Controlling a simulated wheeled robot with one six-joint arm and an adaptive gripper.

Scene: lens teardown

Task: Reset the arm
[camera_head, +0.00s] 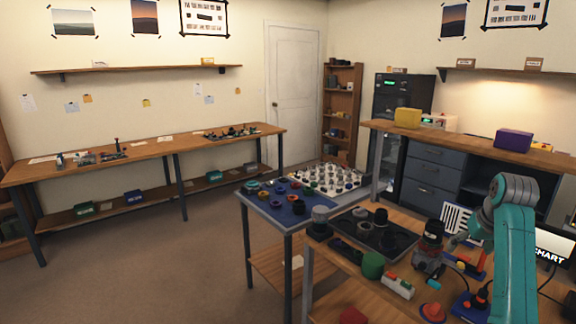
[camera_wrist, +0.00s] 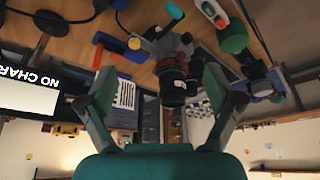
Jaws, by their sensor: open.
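My gripper (camera_wrist: 160,78) is open, its two fingers spread wide in the wrist view with nothing gripped between them. A dark cylindrical object (camera_wrist: 173,88) shows in the gap between the fingers, beyond them; I cannot tell how far off it is. My teal arm (camera_head: 514,262) rises over the right end of the wooden bench in the head view, bent at its top joint. The fingers are not clear in the head view. A black-topped device (camera_head: 431,240) stands on the bench left of the arm.
The bench holds a dark tray (camera_head: 376,238), a green cylinder (camera_head: 372,265), a white device (camera_head: 398,285) and a red-orange piece (camera_head: 432,312). A screen (camera_head: 554,245) stands right of the arm. A blue-mat table (camera_head: 262,207) adjoins the bench. Floor is open at left (camera_head: 170,270).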

